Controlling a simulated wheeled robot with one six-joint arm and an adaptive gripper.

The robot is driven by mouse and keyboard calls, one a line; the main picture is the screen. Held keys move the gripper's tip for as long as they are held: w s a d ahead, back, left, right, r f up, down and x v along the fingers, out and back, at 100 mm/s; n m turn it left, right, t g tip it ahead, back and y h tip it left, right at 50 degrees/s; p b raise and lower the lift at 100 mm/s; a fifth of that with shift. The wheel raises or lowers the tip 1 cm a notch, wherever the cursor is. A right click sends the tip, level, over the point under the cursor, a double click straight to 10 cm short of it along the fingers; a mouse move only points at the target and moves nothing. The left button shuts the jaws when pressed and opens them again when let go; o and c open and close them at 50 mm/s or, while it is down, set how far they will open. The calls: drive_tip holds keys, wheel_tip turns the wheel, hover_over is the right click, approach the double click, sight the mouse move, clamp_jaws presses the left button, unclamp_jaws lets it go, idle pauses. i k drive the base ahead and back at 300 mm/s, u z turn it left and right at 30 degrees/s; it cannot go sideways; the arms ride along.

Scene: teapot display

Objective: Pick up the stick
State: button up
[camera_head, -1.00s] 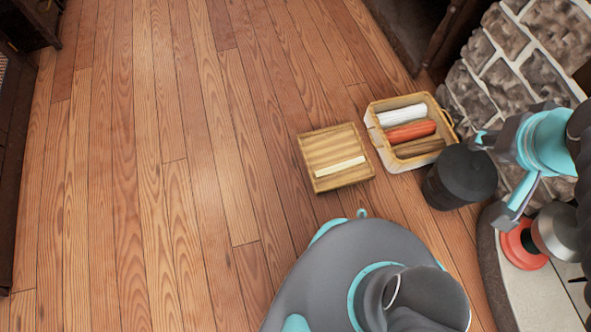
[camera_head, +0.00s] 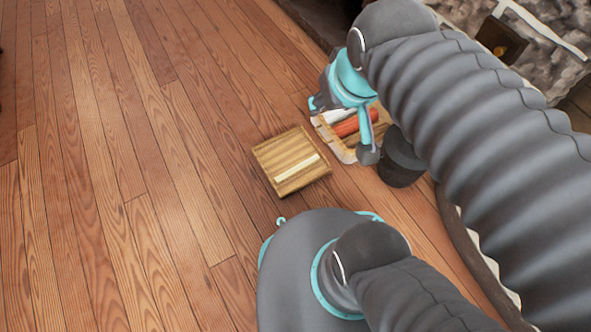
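The pale, straight stick (camera_head: 297,167) lies flat across a square slatted wooden stand (camera_head: 268,153) on the floor, near its front side. My gripper (camera_head: 341,130) is up and to the right of the stick, in front of the basket from this view. Its turquoise and grey fingers are spread apart with nothing seen between them, and it does not touch the stick. The stick is in full view.
A wooden basket (camera_head: 346,154) holding a white roll and a red roll stands right of the stand, partly hidden by my gripper. A dark round container (camera_head: 400,165) is beside it. Stonework (camera_head: 550,60) is at upper right. Plank floor (camera_head: 130,150) to the left is clear.

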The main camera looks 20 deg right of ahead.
sight(296, 170)
drive_tip(key=z, duration=0.5)
drive_tip(key=k, duration=1.15)
drive_tip(key=z, duration=0.85)
drive_tip(key=i, duration=1.1)
drive_tip(key=u, duration=0.8)
